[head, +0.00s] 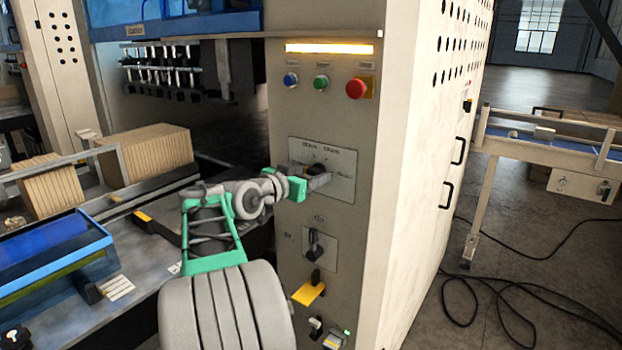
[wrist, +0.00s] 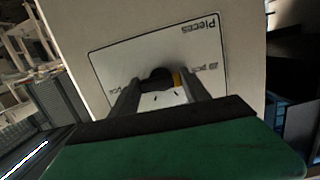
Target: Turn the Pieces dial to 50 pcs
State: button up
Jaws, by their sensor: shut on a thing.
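The Pieces dial (wrist: 160,78) is a dark round knob on a white label plate (head: 340,160) on the beige machine panel. In the wrist view the plate (wrist: 110,62) appears upside down, with the word Pieces on it, and a yellow-orange mark shows at the knob's right side. My gripper (head: 315,178) reaches the plate from the left in the head view. In the wrist view its two fingers (wrist: 162,95) stand on either side of the knob, shut on it. The fingers hide part of the dial and some of the markings, so its setting cannot be read.
Above the plate are a blue button (head: 290,80), a green button (head: 321,83) and a red stop button (head: 356,88). Below it are a black switch (head: 315,243) and a yellow-tagged switch (head: 309,292). Cardboard stacks (head: 147,150) stand on the conveyor at left.

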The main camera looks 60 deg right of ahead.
jog(key=shift+f+m+t+b, duration=0.15)
jog(key=shift+m+t+b, duration=0.25)
jog(key=shift+m+b, duration=2.05)
jog(key=shift+n+b, duration=0.65)
jog(key=shift+b, duration=0.8)
jog(key=shift+b, duration=0.5)
jog(key=shift+m+t+h+b, duration=0.3)
jog(key=shift+m+b, duration=0.8)
jog(key=shift+b, duration=0.8)
jog(key=shift+m+b, duration=0.8)
jog(key=shift+b, duration=0.65)
jog(key=shift+m+t+b, duration=0.3)
jog(key=shift+m+b, duration=0.9)
jog(key=shift+b, duration=0.75)
jog(key=shift+m+h+b, duration=0.4)
jog(key=shift+m+b, duration=0.4)
jog(key=shift+b, duration=0.45)
